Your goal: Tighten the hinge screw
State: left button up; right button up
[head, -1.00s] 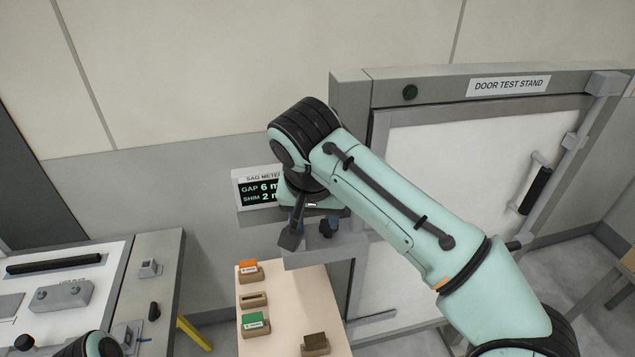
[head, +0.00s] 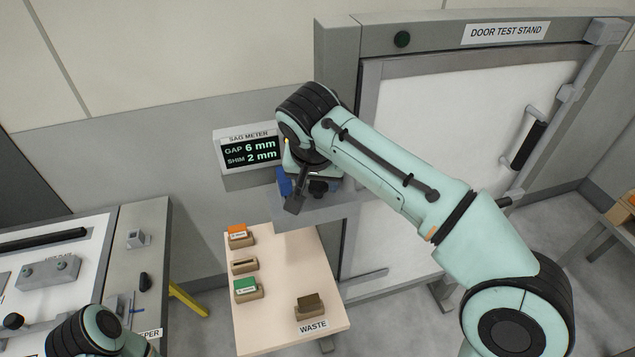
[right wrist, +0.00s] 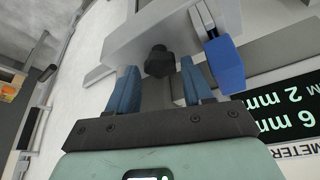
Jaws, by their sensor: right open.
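The hinge screw shows as a black knob (right wrist: 158,61) below a grey bracket in the right wrist view. In the head view a dark knob (head: 318,187) shows by the grey ledge, partly covered by my right arm. My right gripper (right wrist: 160,75) is open, with one blue-grey finger on each side of the knob. The fingers look apart from the knob; I cannot tell whether they touch it. In the head view my right gripper (head: 308,172) is mostly hidden by its own wrist. My left gripper is out of view.
The sag meter (head: 251,153) reads gap 6 mm and shim 2 mm. A blue part (right wrist: 226,65) sits close beside the gripper. The door test stand (head: 340,60) holds a white door (head: 430,130). A small table (head: 285,275) below carries several holders, one labelled waste.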

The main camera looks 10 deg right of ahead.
jog(key=shift+w+f, duration=0.2)
jog(key=shift+f, duration=0.15)
jog(key=c, duration=0.8)
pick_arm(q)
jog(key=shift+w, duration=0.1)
